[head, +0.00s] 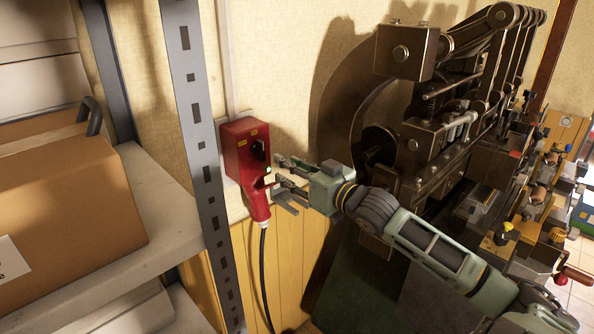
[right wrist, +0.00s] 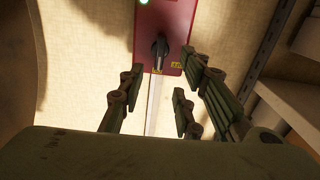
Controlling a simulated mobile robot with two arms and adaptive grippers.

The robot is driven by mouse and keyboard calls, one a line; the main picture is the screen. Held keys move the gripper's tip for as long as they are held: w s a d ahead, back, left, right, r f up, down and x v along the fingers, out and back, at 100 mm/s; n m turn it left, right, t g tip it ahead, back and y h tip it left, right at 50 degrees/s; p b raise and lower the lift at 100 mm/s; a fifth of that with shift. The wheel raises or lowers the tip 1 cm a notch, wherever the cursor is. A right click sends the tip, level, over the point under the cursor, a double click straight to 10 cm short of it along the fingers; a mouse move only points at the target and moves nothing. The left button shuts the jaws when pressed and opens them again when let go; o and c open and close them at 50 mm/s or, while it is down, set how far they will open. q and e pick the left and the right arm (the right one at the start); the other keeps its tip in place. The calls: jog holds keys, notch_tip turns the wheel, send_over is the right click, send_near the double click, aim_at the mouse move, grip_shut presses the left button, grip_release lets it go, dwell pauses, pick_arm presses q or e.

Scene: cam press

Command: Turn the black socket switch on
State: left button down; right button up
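A red socket box (head: 241,146) is mounted on the wall, with a black rotary switch (head: 259,150) on its front and a small lit green lamp (head: 269,170) by it. A red plug (head: 257,204) sits in its lower end, with a black cable hanging down. In the right wrist view the black switch (right wrist: 160,48) shows as a narrow knob on the red panel, ahead of the fingers. My right gripper (head: 279,177) is open and empty in front of the box, its fingers apart and the switch ahead between them; contact is not visible. My left gripper is not in view.
A metal shelf upright (head: 197,130) stands just left of the box, with a cardboard carton (head: 60,200) on the shelf. A large dark machine (head: 440,120) stands to the right, close behind my right arm. The wall around the box is clear.

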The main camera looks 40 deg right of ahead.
jog(key=shift+s, duration=0.95)
